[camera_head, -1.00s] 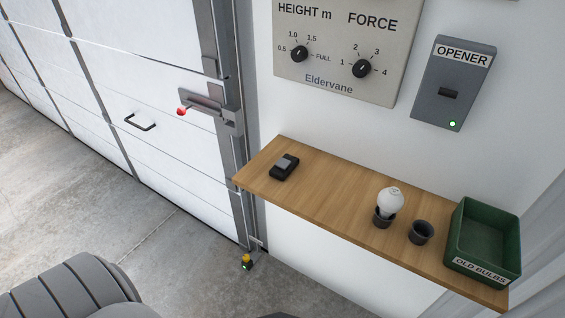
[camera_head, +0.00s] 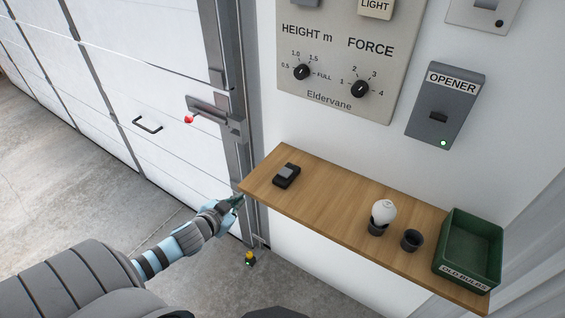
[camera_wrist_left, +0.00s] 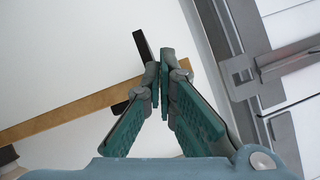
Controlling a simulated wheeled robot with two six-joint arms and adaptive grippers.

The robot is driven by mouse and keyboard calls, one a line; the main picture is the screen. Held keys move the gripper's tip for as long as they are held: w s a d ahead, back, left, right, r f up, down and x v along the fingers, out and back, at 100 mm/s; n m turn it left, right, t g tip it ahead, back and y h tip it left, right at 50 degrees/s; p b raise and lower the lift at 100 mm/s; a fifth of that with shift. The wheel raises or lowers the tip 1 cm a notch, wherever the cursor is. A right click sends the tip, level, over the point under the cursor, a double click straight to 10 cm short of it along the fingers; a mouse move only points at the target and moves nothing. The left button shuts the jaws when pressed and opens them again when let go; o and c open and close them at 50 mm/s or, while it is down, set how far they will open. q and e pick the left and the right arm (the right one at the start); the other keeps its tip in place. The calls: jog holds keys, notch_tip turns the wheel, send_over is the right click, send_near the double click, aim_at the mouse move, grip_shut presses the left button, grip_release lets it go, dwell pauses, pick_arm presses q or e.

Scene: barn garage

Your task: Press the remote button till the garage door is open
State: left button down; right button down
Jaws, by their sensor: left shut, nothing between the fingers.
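The remote (camera_head: 287,175), a small black box with a grey button, lies on the left part of the wooden shelf (camera_head: 335,207). The white panelled garage door (camera_head: 110,95) is down at the left, with a black handle and a red-knobbed latch (camera_head: 212,117) at its edge. My left gripper (camera_head: 238,201) is shut and empty, just left of the shelf's near left corner, apart from the remote. In the left wrist view its fingertips (camera_wrist_left: 163,58) meet, and the shelf edge (camera_wrist_left: 75,112) runs behind them. My right gripper is not in view.
A white bulb (camera_head: 383,212) stands in a dark cup, beside an empty cup (camera_head: 411,240) and a green bin (camera_head: 469,248) labelled OLD BULBS. An opener box (camera_head: 445,105) with a green light and a dial panel (camera_head: 334,90) are on the wall. A small yellow-topped device (camera_head: 250,259) sits by the door frame.

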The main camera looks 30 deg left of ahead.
pick_arm(q)
jog(key=w+d+r+n+t+h, duration=0.1)
jog(key=d+r, duration=0.2)
jog(key=r, duration=0.4)
jog(key=w+d+r+n+t+h, duration=0.1)
jog(key=w+d+r+t, duration=0.1)
jog(key=d+r, duration=0.2)
notch_tip(320, 180, up, 3)
jog(key=shift+d+f+n, duration=0.1)
jog(key=shift+d+n, duration=0.15)
jog(key=shift+n, duration=0.05)
jog(key=shift+w, duration=0.1)
jog(key=b, duration=0.3)
send_over(285, 172)
jog(key=s, duration=0.3)
jog(key=shift+w+d+f, duration=0.1)
jog(key=shift+f, duration=0.5)
jog(key=shift+w+d+f, duration=0.1)
jog(key=shift+f, duration=0.5)
jog(key=f, duration=0.3)
jog(key=shift+w+f, duration=0.2)
jog(key=shift+w, duration=0.2)
jog(key=shift+s+f, duration=0.1)
jog(key=shift+f, duration=0.2)
